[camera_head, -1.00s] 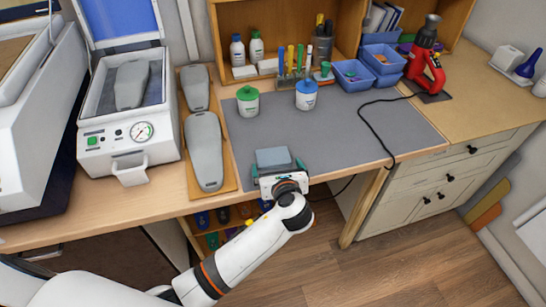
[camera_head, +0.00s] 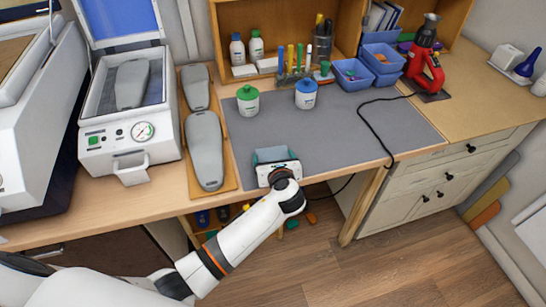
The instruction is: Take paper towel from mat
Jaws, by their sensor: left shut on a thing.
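The paper towel (camera_head: 271,154) is a folded grey-blue pad near the front edge of the grey mat (camera_head: 330,130), left of the mat's middle. My left gripper (camera_head: 273,158) reaches over the table's front edge and is shut on the paper towel. The gripper's white body hides the towel's near side. Whether the towel is lifted off the mat cannot be told. My right gripper is not in view.
A green-lidded pot (camera_head: 248,101) and a blue-lidded pot (camera_head: 306,95) stand behind on the mat. Grey insole forms (camera_head: 205,150) lie on a wooden board at left, beside a white press (camera_head: 125,130). A black cable (camera_head: 371,125) crosses the mat at right.

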